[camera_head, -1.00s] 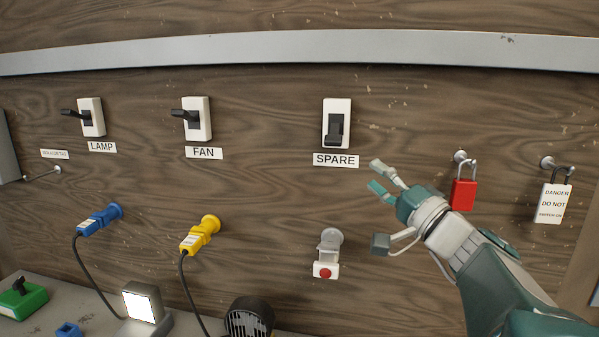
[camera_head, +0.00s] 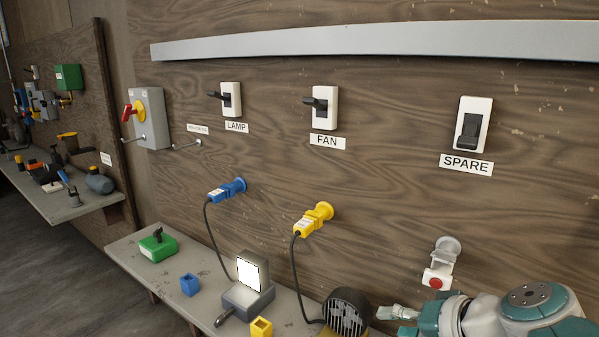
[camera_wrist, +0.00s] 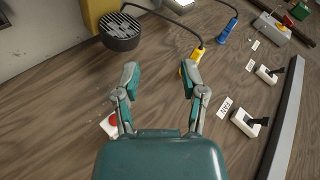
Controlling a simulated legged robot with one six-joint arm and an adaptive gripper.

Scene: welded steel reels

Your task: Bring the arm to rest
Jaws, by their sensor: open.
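My gripper (camera_head: 396,321) is at the lower right of the head view, its fingers pointing left, partly cut off by the frame edge. It lies below the round socket with a red-button piece (camera_head: 438,278) and right of the black fan (camera_head: 348,312). In the wrist view my gripper (camera_wrist: 160,76) shows two fingers spread apart with nothing between them. The wood panel lies beyond the fingers.
The panel carries the LAMP switch (camera_head: 231,99), FAN switch (camera_head: 325,108) and SPARE switch (camera_head: 473,125). A blue plug (camera_head: 227,191) and yellow plug (camera_head: 313,218) trail cables. A lit lamp (camera_head: 250,275) and green box (camera_head: 158,246) stand on the bench.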

